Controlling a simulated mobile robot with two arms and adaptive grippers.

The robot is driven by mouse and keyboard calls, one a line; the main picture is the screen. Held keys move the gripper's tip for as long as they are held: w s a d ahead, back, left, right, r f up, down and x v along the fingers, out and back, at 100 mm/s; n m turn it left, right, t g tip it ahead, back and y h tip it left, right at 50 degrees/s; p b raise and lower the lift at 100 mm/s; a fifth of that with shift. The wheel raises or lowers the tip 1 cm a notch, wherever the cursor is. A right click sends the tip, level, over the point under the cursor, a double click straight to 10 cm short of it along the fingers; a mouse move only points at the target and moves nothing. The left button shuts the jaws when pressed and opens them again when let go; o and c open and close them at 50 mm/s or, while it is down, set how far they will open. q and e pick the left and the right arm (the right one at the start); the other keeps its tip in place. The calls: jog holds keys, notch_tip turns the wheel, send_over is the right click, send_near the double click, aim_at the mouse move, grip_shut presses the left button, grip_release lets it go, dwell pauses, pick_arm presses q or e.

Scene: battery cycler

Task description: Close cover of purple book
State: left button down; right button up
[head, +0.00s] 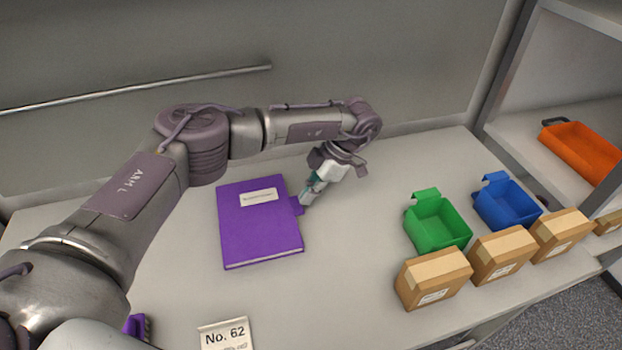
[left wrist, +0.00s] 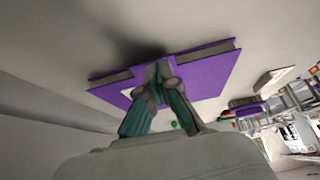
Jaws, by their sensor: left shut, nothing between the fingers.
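The purple book (head: 258,228) lies on the table in the head view, its cover lying flat with a white label near the top. A small purple tab sticks out from its right edge. My left gripper (head: 306,203) is shut and empty, its fingertips at this tab on the book's right side. In the left wrist view the shut fingertips (left wrist: 163,72) stand against the edge of the book (left wrist: 205,72); whether they touch it I cannot tell. My right gripper is not in view.
A green bin (head: 437,222), a blue bin (head: 507,204) and several cardboard boxes (head: 433,278) stand on the right. An orange tray (head: 582,150) sits on the shelf. A "No. 62" card (head: 226,336) lies at the front. The table between book and bins is clear.

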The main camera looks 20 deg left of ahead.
pick_arm(q)
jog(key=shift+f, duration=0.55)
jog(key=shift+r, duration=0.1)
jog(key=v, duration=1.2)
jog(key=shift+d, duration=0.2)
